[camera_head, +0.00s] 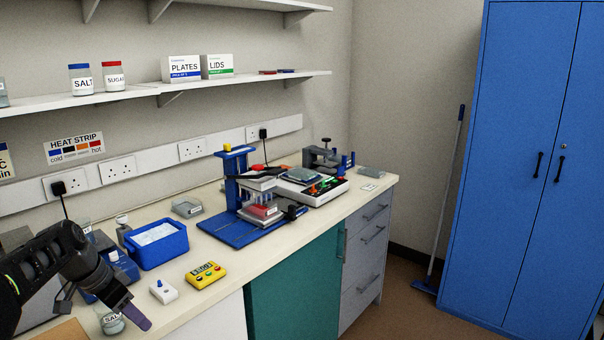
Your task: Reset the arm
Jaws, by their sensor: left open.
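My left arm (45,262) comes in from the left edge over the near left end of the bench. My left gripper (130,310) points down and to the right at the bench's front edge, and one purple-grey finger shows clearly. It is open and I see nothing held in it. The arm hides part of the bench's left end. My right gripper is out of view.
A blue tub (158,246), a yellow box with buttons (205,275) and a small white device (163,291) stand right of the gripper. A blue-framed stand (232,230) and a white unit (318,194) stand farther along. The bench front between is clear.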

